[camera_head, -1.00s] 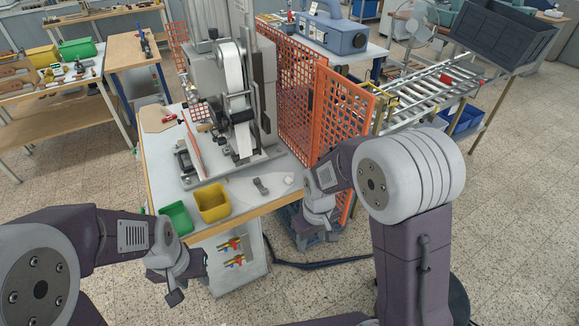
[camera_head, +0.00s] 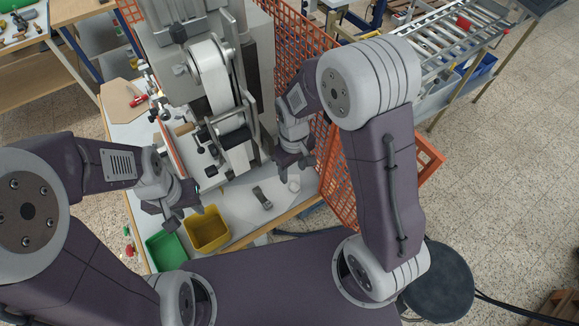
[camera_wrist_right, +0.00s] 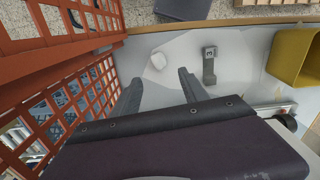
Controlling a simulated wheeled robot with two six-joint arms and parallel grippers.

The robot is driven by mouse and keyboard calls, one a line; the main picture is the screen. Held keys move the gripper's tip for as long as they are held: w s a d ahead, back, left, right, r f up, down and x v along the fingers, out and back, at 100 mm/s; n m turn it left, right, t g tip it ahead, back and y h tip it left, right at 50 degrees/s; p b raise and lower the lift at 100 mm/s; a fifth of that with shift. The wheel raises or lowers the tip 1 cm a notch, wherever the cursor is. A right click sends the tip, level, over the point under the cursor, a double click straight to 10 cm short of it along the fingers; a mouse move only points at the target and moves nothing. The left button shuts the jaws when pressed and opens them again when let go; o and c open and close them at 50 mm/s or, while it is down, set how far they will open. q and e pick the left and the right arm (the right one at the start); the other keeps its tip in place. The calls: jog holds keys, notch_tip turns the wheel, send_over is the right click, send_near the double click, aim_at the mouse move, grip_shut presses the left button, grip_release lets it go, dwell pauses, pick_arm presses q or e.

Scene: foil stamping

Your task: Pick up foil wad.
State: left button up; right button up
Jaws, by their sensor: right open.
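The foil wad looks like a small pale crumpled lump (camera_head: 294,185) on the table near its front right edge. It also shows as a white lump in the right wrist view (camera_wrist_right: 158,61). My right gripper (camera_head: 297,164) is above and just behind it in the head view. In the right wrist view its two fingers (camera_wrist_right: 159,79) are apart and empty, with the wad just beyond the tips. The fingers do not touch it. My left gripper (camera_head: 182,216) hangs near the table's front left, above the bins; its jaw gap is unclear.
A grey tool (camera_head: 262,198) lies left of the wad. A yellow bin (camera_head: 207,230) and a green bin (camera_head: 166,252) stand at the front left. The stamping machine (camera_head: 215,85) rises behind. Orange mesh guards (camera_head: 342,180) stand close on the right.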

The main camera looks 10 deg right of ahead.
aim_at(294, 185)
jog(key=shift+s+r, duration=0.1)
jog(key=shift+s, duration=0.2)
jog(key=shift+s+f, duration=0.35)
jog(key=shift+f, duration=0.5)
jog(key=shift+w+f, duration=0.1)
jog(key=shift+f, duration=0.1)
jog(key=f, duration=0.1)
jog(key=f+p, duration=0.1)
jog(key=f, duration=0.1)
jog(key=f+p, duration=0.1)
jog(key=f, duration=0.1)
jog(key=shift+w+d, duration=0.15)
jog(key=shift+w, duration=0.1)
jog(key=shift+f, duration=0.1)
pick_arm(q)
jog(key=shift+s+r, duration=0.25)
jog(key=shift+r, duration=0.3)
jog(key=shift+s+r, duration=0.2)
jog(key=shift+r, duration=0.35)
pick_arm(e)
grip_shut()
